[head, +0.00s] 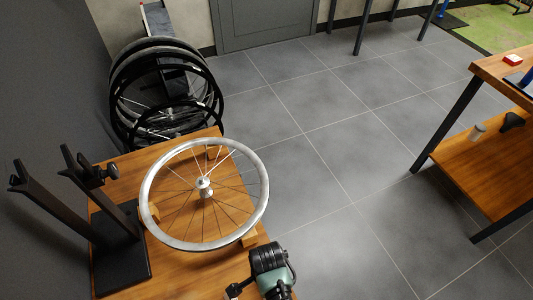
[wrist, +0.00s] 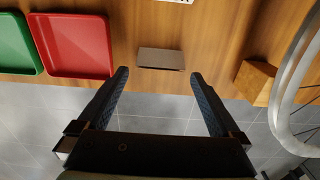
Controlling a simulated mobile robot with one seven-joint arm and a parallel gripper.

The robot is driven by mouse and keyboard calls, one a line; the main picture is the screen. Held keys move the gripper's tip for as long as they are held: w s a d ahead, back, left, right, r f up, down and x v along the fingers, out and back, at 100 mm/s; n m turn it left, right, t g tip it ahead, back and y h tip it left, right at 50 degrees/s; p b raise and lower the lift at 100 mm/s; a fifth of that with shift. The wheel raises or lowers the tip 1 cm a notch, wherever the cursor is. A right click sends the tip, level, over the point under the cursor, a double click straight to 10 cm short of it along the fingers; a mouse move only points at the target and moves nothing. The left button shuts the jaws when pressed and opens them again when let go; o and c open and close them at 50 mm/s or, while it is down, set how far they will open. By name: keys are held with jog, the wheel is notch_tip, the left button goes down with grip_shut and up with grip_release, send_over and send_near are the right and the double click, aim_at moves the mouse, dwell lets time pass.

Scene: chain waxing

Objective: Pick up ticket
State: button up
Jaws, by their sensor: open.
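A small flat grey-brown rectangular piece (wrist: 161,59) lies on the wooden table near its edge in the wrist view; it may be the ticket, but no writing shows on it. My gripper (wrist: 158,75) is open and empty. Its two fingers point toward the table, with the piece ahead of the gap between the fingertips. A white strip with dark marks (wrist: 174,1) is cut off at the top edge of the wrist view, so I cannot tell what it is. No ticket is clear in the head view.
A red tray (wrist: 75,45) and a green tray (wrist: 14,45) sit left of the piece. A wooden block (wrist: 254,80) and a wheel (wrist: 284,100) are at right. In the head view, a black stand (head: 120,262) is beside the wheel (head: 256,215); a second table (head: 490,165) stands right.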

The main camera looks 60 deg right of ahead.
notch_tip(320, 180, down, 5)
jog(key=shift+r+b, duration=0.15)
jog(key=shift+b, duration=0.4)
jog(key=shift+r, duration=0.1)
jog(key=c, duration=1)
